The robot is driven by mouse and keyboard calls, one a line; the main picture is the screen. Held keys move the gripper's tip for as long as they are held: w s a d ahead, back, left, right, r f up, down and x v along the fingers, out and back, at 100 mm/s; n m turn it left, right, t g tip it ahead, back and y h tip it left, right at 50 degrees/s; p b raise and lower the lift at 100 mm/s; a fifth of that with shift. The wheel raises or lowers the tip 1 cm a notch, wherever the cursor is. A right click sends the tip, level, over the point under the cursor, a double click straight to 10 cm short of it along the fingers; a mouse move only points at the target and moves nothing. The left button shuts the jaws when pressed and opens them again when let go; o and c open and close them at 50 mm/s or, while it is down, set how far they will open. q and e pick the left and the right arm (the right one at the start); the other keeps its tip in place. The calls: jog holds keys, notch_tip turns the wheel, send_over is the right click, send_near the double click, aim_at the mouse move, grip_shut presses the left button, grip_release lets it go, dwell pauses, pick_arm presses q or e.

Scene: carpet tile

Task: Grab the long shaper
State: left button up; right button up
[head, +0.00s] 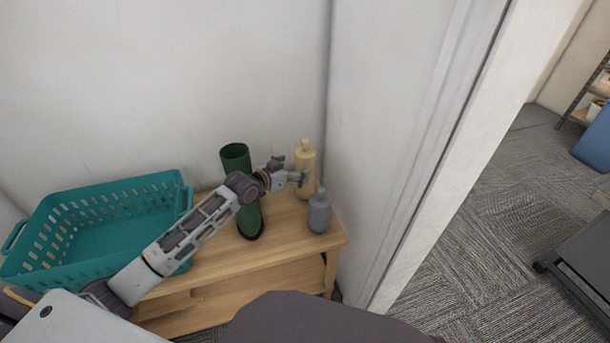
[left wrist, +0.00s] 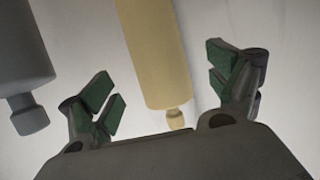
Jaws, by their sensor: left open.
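The long shaper looks to be the tall pale-yellow cylinder with a small knob on top (head: 305,168); it stands upright on the wooden table. A shorter grey one with a knob (head: 319,214) stands in front of it, to the right. My left gripper (head: 290,172) is open and empty, just left of the yellow shaper near its upper part. In the left wrist view, the yellow shaper (left wrist: 153,50) appears between the open fingers (left wrist: 165,88), knob pointing down the picture, with no visible contact. The grey one (left wrist: 22,60) is outside the fingers at left. My right gripper is not in view.
A tall dark-green boot-like tube (head: 236,158) stands behind my left forearm, which partly hides it. A teal basket (head: 100,240) takes up the table's left side. The wooden table (head: 285,246) sits against the wall, with a wall corner close at right.

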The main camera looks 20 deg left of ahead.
aim_at(298, 167)
pick_arm(q)
jog(key=shift+x, duration=0.75)
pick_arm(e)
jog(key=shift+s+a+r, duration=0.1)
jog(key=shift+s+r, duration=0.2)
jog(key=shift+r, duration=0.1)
pick_arm(q)
jog(key=shift+w+d, duration=0.1)
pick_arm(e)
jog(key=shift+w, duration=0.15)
pick_arm(q)
jog(key=shift+w+d+f+b, duration=0.15)
jog(key=shift+w+d+b, duration=0.05)
jog(key=shift+w+b, duration=0.25)
jog(key=shift+b+x, duration=0.3)
jog(key=shift+x, duration=1.65)
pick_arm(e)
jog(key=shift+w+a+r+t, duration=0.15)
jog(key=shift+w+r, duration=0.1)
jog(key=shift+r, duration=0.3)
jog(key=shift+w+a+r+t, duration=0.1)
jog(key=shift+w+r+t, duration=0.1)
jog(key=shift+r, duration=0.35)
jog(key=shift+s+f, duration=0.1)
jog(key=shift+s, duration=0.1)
